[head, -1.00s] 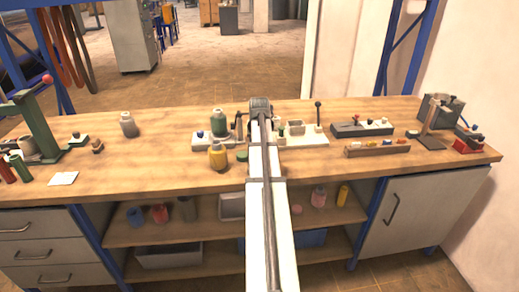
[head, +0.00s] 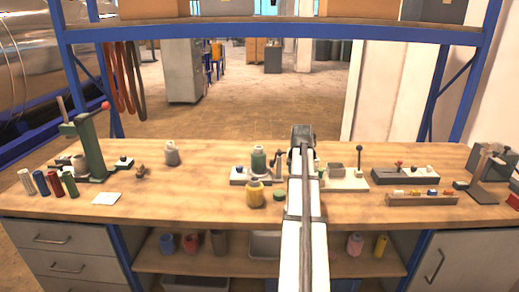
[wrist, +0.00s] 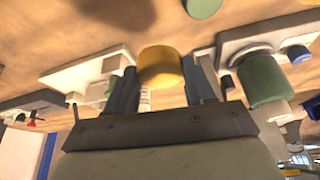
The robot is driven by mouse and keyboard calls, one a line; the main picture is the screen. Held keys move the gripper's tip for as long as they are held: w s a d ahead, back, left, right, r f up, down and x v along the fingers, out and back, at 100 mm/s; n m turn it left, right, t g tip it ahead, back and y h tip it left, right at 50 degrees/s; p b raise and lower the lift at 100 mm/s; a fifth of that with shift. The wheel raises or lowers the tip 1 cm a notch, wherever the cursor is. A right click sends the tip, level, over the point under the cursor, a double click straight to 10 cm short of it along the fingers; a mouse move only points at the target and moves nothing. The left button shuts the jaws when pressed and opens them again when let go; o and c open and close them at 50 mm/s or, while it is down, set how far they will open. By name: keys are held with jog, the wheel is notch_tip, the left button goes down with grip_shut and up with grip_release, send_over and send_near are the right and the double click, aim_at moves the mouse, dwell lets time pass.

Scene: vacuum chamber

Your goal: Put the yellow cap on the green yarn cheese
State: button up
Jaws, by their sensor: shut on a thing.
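My gripper (wrist: 163,88) is shut on the yellow cap (wrist: 161,64), which sits between the two fingers in the wrist view. In the head view my arm hides the gripper's tips and the cap. The green yarn cheese (head: 258,160) stands upright on a white base left of my arm. It also shows in the wrist view (wrist: 264,82), to the right of the fingers and apart from the cap.
A white plate with a lever (head: 345,183) is right of my arm. A green press (head: 92,145) stands far left.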

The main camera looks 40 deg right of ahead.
jog(key=shift+w, duration=0.1)
jog(key=w+r+n+t+y, duration=0.1)
jog(key=w+r+n, duration=0.2)
jog(key=w+r, duration=0.3)
jog(key=w+a+r+n+y, duration=0.1)
jog(key=w+r+n, duration=0.2)
jog(key=w+r, duration=0.4)
jog(key=shift+w+a+r+n+t, duration=0.3)
jog(key=shift+w+n+t, duration=0.1)
jog(key=shift+w, duration=3.3)
jog(key=shift+f, duration=0.2)
jog(key=shift+f, duration=2.7)
jog(key=shift+f, duration=0.2)
